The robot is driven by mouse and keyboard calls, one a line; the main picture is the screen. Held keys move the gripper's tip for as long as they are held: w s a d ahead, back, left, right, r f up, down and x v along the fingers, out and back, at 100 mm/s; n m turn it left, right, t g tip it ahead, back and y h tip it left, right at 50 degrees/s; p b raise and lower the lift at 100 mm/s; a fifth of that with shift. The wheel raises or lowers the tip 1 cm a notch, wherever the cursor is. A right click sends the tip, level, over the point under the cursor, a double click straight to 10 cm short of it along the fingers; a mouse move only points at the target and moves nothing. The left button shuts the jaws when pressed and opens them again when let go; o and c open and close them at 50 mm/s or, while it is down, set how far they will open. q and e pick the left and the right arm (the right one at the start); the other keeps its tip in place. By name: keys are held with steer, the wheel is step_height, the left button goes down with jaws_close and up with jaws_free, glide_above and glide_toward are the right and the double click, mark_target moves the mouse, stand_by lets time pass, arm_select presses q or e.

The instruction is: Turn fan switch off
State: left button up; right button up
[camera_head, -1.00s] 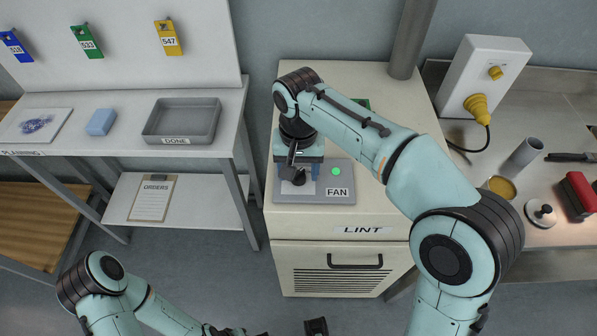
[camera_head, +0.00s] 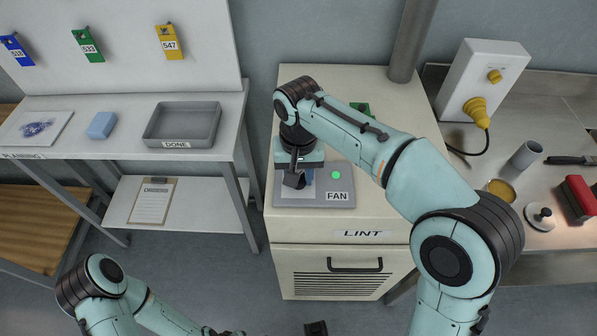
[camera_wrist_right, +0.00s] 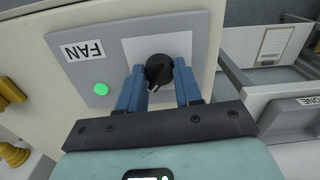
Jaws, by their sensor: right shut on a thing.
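The fan switch is a black rotary knob (camera_wrist_right: 159,69) on a grey panel labelled FAN (camera_head: 322,198), on top of the cream cabinet. A green light (camera_head: 336,175) is lit on the panel and also shows in the right wrist view (camera_wrist_right: 100,88). My right gripper (camera_wrist_right: 158,78) has its blue fingers shut on the knob, one on each side. The knob's pointer tilts a little off the finger direction. In the head view my right gripper (camera_head: 307,185) is over the panel and largely hides the knob. My left arm shows at lower left, with its gripper fingers not clearly visible.
The cabinet (camera_head: 345,262) has a handle and a vent on its front, labelled LINT. A grey DONE tray (camera_head: 181,145) stands on the table to the left. A yellow plug (camera_head: 478,108) is in a white box on the right. A vertical pipe rises behind the cabinet.

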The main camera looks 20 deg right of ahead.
steer(key=n+p, duration=0.2)
steer(key=n, duration=0.2)
steer(key=shift+r, duration=0.1)
steer(key=n+p, duration=0.2)
steer(key=n, duration=0.2)
steer(key=n+p, duration=0.2)
steer(key=n, duration=0.3)
arm_select(q)
steer(key=w+r+p, duration=0.1)
steer(key=w+r, duration=0.4)
steer(key=r, duration=0.4)
steer(key=shift+t, duration=0.3)
arm_select(e)
steer(key=shift+n, duration=2.1)
arm_select(q)
steer(key=shift+w, duration=0.15)
arm_select(e)
steer(key=o, duration=1)
steer(key=shift+o, duration=0.2)
